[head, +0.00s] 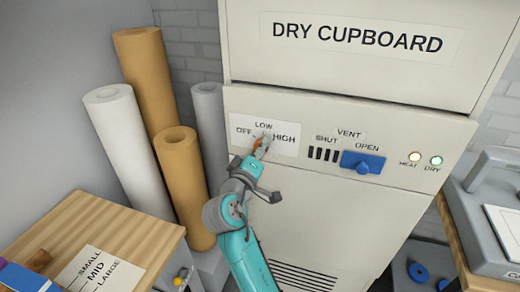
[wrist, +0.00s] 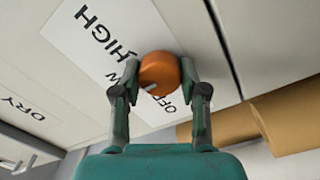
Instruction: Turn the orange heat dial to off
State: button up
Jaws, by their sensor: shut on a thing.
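The orange heat dial (wrist: 160,72) sits on a white label plate (head: 288,147) marked OFF, LOW and HIGH, on the front of the dry cupboard. In the wrist view my gripper (wrist: 160,82) has one finger on each side of the dial and is shut on it. A short pale mark on the dial points to the lower left there, roughly between the partly hidden LOW and OFF. In the head view the fingers hide most of the dial, and only a bit of orange shows.
Right of the dial are a vent scale and a blue vent handle (head: 362,162). The HEAT lamp (head: 414,157) and green DRY lamp (head: 436,160) look lit. Rolls (head: 178,165) stand at left, near a wooden bench (head: 130,230). A grey machine (head: 488,215) is at right.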

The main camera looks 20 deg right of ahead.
jog(key=n, duration=1.1)
jog(key=shift+n+y, duration=0.3)
jog(key=shift+n, duration=0.1)
dwell(0.3)
jog(key=o, duration=1.1)
jog(key=shift+o, duration=0.2)
jog(key=v, duration=1.2)
jog(key=shift+f, duration=0.2)
